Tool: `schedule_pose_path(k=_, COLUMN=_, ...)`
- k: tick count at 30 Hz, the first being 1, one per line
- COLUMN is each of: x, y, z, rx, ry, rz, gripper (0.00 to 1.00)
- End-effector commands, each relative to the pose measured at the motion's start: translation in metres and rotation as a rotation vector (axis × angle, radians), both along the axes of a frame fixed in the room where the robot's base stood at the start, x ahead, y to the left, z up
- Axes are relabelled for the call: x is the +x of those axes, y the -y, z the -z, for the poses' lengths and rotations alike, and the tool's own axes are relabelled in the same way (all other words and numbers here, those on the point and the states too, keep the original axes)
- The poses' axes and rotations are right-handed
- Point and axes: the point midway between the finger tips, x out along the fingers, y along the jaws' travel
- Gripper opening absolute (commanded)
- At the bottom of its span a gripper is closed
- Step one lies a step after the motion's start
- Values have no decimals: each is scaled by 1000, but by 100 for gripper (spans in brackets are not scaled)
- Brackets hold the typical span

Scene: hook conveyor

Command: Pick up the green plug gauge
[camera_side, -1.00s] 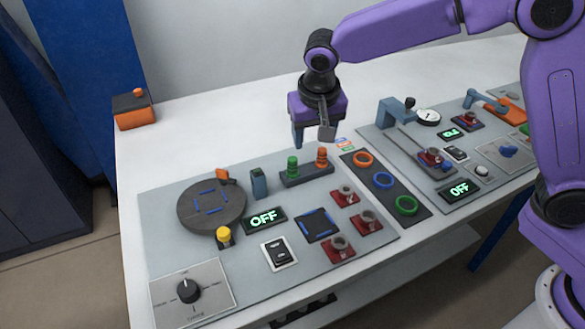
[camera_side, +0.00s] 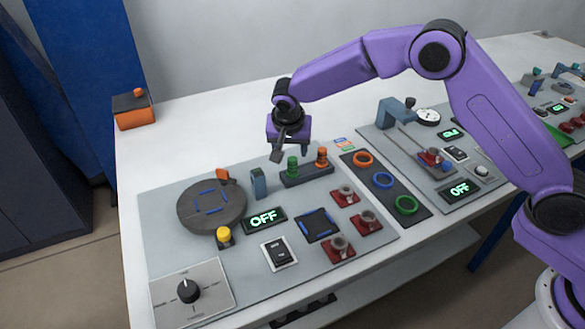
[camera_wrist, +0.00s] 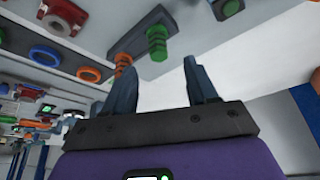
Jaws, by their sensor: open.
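The green plug gauge (camera_side: 292,167) stands upright in a dark rack (camera_side: 307,177) in the side view, beside an orange plug gauge (camera_side: 322,157). In the wrist view the green gauge (camera_wrist: 156,43) shows just beyond the jaws, and the orange gauge (camera_wrist: 122,61) is partly behind the left finger. My gripper (camera_side: 291,153) is above and behind the rack, with its fingers pointing down. In the wrist view my gripper (camera_wrist: 158,80) has its fingers apart with nothing between them. From the side I cannot tell the exact gap to the green gauge.
Orange, blue and green rings (camera_side: 407,205) lie on a dark strip to the right. A round dark turntable (camera_side: 210,207) is further left.

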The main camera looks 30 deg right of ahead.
Motion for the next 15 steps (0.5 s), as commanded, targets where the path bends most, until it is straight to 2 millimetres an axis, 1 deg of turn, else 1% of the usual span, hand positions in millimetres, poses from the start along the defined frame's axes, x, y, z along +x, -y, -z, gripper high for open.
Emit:
schedule_pose_path(k=1, x=2, y=2, z=9, rx=-2, ry=-2, rz=0, gripper=57)
schedule_pose_path(k=3, x=6, y=4, z=17, rx=-1, ry=-2, rz=1, gripper=57)
schedule_pose_path(k=11, x=12, y=7, z=32, rx=-1, ry=0, rz=0, gripper=57)
schedule_pose_path(k=15, x=18, y=13, z=48, rx=-1, ry=-2, rz=1, gripper=57)
